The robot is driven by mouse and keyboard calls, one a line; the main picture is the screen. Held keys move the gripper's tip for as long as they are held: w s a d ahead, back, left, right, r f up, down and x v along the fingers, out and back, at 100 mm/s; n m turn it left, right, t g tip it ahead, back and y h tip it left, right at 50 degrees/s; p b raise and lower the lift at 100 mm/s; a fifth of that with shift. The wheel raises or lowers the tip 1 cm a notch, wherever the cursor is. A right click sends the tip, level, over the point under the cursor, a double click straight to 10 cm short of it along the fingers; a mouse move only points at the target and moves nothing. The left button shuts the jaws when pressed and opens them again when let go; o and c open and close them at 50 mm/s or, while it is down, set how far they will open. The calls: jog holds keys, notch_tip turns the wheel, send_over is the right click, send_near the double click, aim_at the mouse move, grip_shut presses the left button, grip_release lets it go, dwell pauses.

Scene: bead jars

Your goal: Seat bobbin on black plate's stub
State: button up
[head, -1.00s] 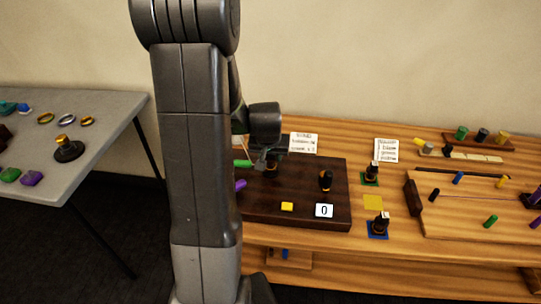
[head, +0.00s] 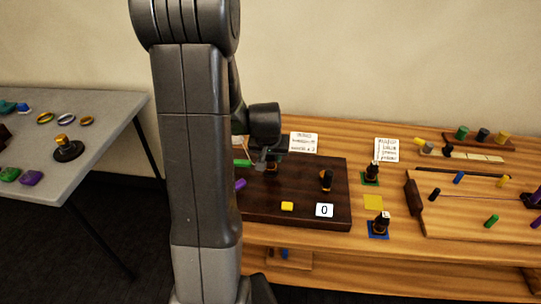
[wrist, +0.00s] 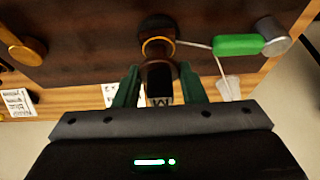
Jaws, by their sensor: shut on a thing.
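In the wrist view my gripper (wrist: 159,84) is shut on a dark bobbin (wrist: 158,70) with a pale marked label on its near end. An orange-gold ring (wrist: 158,47) shows at the bobbin's far end, over a dark round shape (wrist: 155,22) that may be the black plate. I cannot tell whether the bobbin touches it, and no stub is visible. In the head view my gripper (head: 266,158) is over the back left of the dark board (head: 300,208), partly hidden by my arm.
Bobbins on a green plate (head: 370,182) and a blue plate (head: 378,235) stand to the right, by a yellow square (head: 373,202).

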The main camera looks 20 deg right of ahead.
jog(key=shift+f+b, duration=0.4)
jog(key=shift+f, duration=0.1)
dwell(0.5)
jog(key=o, duration=1)
jog(key=shift+o, duration=0.2)
jog(key=v, duration=1.4)
jog(key=shift+f, duration=0.1)
jog(key=x, duration=1.3)
jog(key=shift+w+d+f, duration=0.1)
jog(key=shift+w+f, duration=0.1)
jog(key=shift+f, duration=0.1)
